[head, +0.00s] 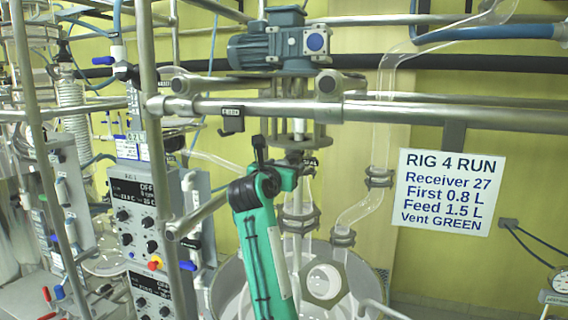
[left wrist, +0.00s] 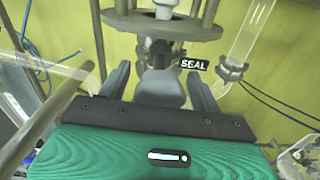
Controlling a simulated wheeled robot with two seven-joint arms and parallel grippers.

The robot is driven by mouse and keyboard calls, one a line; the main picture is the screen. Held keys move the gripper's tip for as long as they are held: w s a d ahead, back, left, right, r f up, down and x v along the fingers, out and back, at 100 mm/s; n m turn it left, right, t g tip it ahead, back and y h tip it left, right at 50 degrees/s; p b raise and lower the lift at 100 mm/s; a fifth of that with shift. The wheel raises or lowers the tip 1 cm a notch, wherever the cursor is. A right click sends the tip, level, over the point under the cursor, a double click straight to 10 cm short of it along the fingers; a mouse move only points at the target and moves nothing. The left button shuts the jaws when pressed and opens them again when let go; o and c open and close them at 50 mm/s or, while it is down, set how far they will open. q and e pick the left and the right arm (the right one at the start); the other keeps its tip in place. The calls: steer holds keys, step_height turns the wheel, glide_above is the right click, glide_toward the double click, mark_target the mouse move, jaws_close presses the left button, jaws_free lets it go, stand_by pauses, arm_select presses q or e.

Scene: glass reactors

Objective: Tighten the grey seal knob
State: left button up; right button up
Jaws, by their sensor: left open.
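The grey seal knob (left wrist: 162,88) shows in the left wrist view, just below the clamped joint under the stirrer shaft. A black tag reading SEAL (left wrist: 195,64) sits beside it. My left gripper (left wrist: 162,92) is open, with one finger on each side of the knob. Gaps show between the fingers and the knob, so I see no clear contact. In the head view my left gripper (head: 275,160) is in front of the shaft below the motor. The knob cannot be made out there behind the gripper. My right gripper is not in view.
A blue-grey motor (head: 280,48) stands above a horizontal steel rail (head: 430,114). A glass vessel (head: 222,288) with necks and glass tubes is below and around my arm. Control boxes (head: 138,215) stand to the left. A sign (head: 447,192) hangs at right.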

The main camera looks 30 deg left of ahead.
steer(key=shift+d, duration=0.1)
arm_select(q)
steer(key=c, duration=1)
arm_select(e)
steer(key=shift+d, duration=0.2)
arm_select(q)
steer(key=shift+m, duration=0.4)
